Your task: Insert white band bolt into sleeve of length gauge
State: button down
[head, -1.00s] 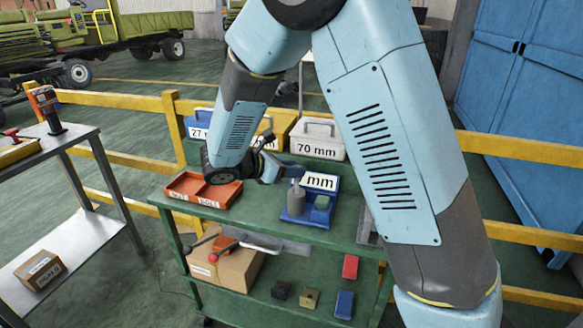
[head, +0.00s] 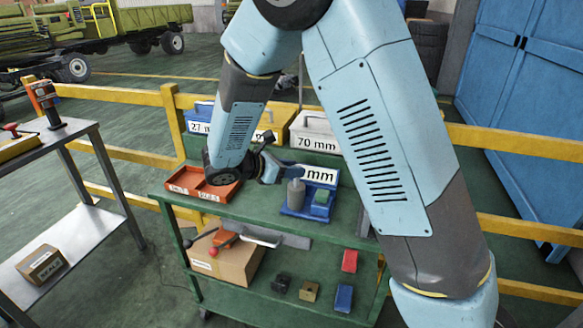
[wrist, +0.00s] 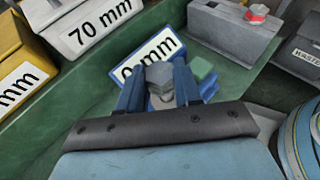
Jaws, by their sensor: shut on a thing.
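The length gauge (head: 303,213) is a blue stand with a white "mm" plate, on the green bench top. A grey upright cylinder, its sleeve (head: 296,193), stands on it beside a green block (head: 320,197). My gripper (head: 281,171) is at the top of this cylinder, in front of the plate. In the wrist view, my gripper (wrist: 158,88) is shut on a grey faceted bolt head (wrist: 160,72), with a blue finger on each side. The bolt's band and shank do not show. I cannot tell how deep the bolt sits in the sleeve.
An orange-red divided tray (head: 203,193) lies left of the gauge. A white 70 mm box (head: 316,133) and other labelled boxes stand behind. A grey box with a red knob (wrist: 232,30) stands beyond the gauge. Several small blocks lie on the lower shelf.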

aim_at(291, 188)
jog(key=shift+f, duration=1.9)
jog(key=c, duration=0.7)
grip_release()
jog(key=v, duration=1.3)
jog(key=shift+s+a, duration=0.25)
jog(key=shift+a, duration=0.05)
